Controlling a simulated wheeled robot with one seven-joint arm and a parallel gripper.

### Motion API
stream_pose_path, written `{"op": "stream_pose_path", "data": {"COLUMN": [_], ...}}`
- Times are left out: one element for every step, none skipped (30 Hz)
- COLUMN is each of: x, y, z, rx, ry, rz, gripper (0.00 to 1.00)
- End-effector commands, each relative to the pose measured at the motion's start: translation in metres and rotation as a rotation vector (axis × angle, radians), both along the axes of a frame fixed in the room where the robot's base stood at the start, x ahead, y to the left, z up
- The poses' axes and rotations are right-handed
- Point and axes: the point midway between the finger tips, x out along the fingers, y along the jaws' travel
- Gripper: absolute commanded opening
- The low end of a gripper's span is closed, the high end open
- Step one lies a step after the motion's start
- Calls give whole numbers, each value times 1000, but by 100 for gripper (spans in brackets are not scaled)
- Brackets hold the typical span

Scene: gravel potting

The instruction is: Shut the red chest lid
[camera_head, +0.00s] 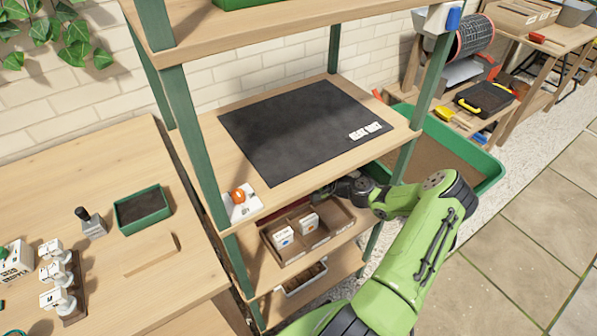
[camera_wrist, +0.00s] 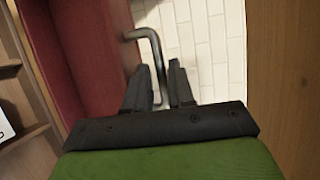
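The red chest lid (camera_wrist: 75,60) fills the left of the wrist view as a dark red panel, with a bent grey metal handle (camera_wrist: 148,38) at its right edge. In the head view only a thin dark red strip of the lid (camera_head: 288,207) shows under the shelf, behind the wooden chest tray (camera_head: 325,244); the lid appears raised. My gripper (camera_wrist: 158,82) has its fingers apart, with the handle's bar running between them. A gap shows beside the bar; contact is unclear. In the head view my gripper (camera_head: 345,188) is partly hidden under the shelf edge.
A shelf with a black heat mat (camera_head: 305,130) lies just above my gripper. Green posts (camera_head: 195,145) frame the rack. The tray's compartments hold white packets (camera_head: 309,223). A small bin (camera_head: 305,280) sits lower. A bench (camera_head: 130,265) stands left.

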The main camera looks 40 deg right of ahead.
Motion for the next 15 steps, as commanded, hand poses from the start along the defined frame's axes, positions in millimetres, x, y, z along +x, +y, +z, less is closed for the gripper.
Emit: {"op": "stream_pose_path", "data": {"x": [0,0,0,0,0,0,0,0,0,0,-1,-1,-1,-1,-1], "y": [0,0,0,0,0,0,0,0,0,0,0,0,0,0,0], "z": [0,0,0,0,0,0,0,0,0,0,0,0,0,0,0], "rx": [0,0,0,0,0,0,0,0,0,0,0,0,0,-1,-1], "ry": [0,0,0,0,0,0,0,0,0,0,0,0,0,0,0], "rz": [0,0,0,0,0,0,0,0,0,0,0,0,0,0,0], "gripper": [19,14,8,3,0,0,0,0,0,0,0,0,0,0,0]}}
